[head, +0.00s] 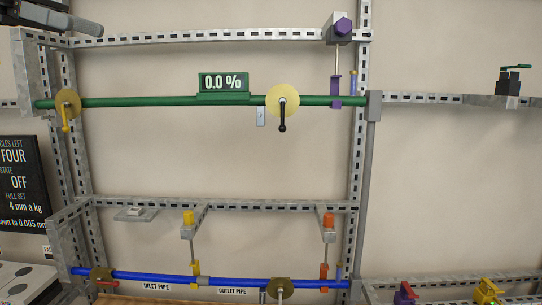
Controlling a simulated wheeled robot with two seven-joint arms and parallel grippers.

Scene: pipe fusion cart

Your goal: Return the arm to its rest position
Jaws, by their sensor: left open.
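My left gripper (82,20) shows in the upper left corner of the head view, partly cut off by the picture's edge. It is open, and I see nothing in it. It appears in front of the left end of the top rail of the metal frame (200,36), above the green pipe (150,101). I cannot tell its exact distance from the frame. My right gripper is not in view.
A blue pipe (150,276) runs below. A dark text panel (22,184) stands at the left.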

